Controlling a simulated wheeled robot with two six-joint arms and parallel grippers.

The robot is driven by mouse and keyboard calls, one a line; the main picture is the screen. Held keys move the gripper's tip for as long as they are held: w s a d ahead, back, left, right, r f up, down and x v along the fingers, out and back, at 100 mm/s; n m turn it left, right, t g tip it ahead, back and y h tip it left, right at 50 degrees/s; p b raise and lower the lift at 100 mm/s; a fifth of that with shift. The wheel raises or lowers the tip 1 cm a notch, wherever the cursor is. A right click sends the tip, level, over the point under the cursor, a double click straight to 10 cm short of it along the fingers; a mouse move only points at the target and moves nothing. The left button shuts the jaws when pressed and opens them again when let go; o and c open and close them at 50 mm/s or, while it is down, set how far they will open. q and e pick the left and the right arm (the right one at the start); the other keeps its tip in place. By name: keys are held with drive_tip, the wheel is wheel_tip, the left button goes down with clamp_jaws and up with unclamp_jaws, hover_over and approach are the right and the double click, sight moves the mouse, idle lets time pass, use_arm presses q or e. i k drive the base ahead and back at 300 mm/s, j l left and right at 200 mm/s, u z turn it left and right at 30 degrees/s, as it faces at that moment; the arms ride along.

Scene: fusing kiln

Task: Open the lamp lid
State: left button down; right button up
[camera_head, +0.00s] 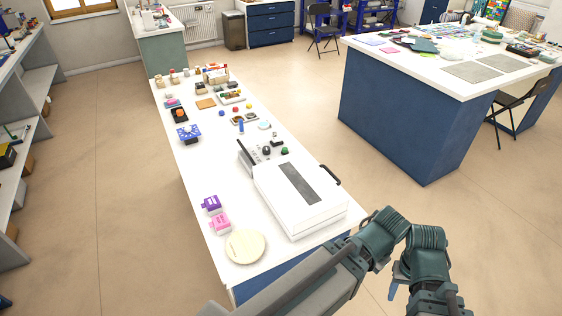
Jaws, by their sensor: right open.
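The lamp lid (310,205) is the white lid of a box-shaped kiln on the near part of the long white table. It looks shut and lies flat. A dark grey panel (297,183) is set in its top, and a black handle (331,175) sits at its right edge. My right gripper (425,298) is open at the bottom right, off the table's right side, apart from the lid and handle. Its lower part is cut off by the picture edge. My left gripper is not in view.

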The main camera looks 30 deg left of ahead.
sight(303, 196)
drive_tip(key=i+l+u, duration=0.2)
drive_tip(key=u, duration=0.2)
drive_tip(key=i+l+u, duration=0.25)
drive_tip(key=u, duration=0.15)
drive_tip(key=i+l+u, duration=0.15)
drive_tip(key=l+u, duration=0.2)
drive_tip(key=i+l+u, duration=0.1)
drive_tip(key=l+u, duration=1)
drive_tip(key=l, duration=0.3)
drive_tip(key=l+u, duration=0.3)
drive_tip(key=l, duration=0.35)
drive_tip(key=k+l+z, duration=0.3)
drive_tip(key=l, duration=0.25)
drive_tip(key=k+l+z, duration=0.15)
drive_tip(key=l, duration=0.2)
